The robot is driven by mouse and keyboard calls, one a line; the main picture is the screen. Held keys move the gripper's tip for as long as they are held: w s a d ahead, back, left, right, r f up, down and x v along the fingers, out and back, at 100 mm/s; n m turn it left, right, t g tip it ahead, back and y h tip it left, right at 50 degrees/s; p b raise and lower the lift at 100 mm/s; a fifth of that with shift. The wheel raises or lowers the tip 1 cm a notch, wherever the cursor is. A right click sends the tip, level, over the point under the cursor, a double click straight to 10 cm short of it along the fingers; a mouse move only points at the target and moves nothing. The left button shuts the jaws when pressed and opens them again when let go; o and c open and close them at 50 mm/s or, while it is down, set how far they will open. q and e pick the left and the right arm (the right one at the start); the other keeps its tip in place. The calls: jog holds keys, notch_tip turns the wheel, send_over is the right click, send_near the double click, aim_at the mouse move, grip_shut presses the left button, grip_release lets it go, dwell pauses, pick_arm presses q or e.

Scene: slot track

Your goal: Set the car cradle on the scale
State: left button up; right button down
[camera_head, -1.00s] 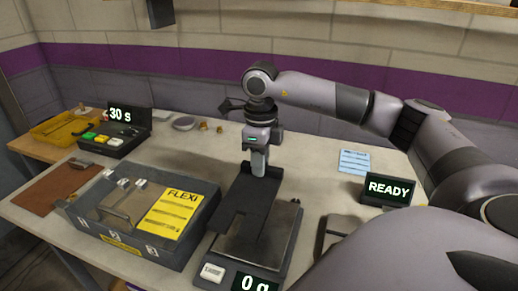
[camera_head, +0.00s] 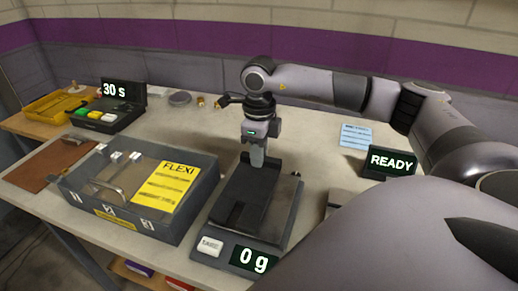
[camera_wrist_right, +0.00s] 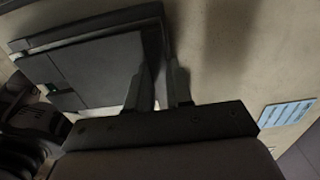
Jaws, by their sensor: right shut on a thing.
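The car cradle (camera_head: 243,196) is a dark flat tray with a raised back wall. It lies level over the plate of the scale (camera_head: 224,250), a grey box with a white button and a display reading 0 g. I cannot tell whether the cradle touches the plate. My right gripper (camera_head: 257,162) points down and is shut on the cradle's back wall. In the right wrist view, the gripper's fingers (camera_wrist_right: 160,88) pinch that wall, and the cradle (camera_wrist_right: 95,65) extends to the left. My left gripper is not in view.
An open grey case (camera_head: 150,232) with a yellow FLEXI sheet stands close left of the scale. A READY display (camera_head: 392,161) and a blue card (camera_head: 356,136) are to the right. A 30 s timer box (camera_head: 110,118) and yellow tray (camera_head: 52,124) are at the back left.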

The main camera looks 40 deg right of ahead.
jog(key=shift+f+b, duration=0.4)
jog(key=shift+f, duration=0.3)
dwell(0.3)
jog(key=c, duration=0.9)
grip_release()
jog(key=shift+c, duration=0.2)
jog(key=shift+r, duration=3.6)
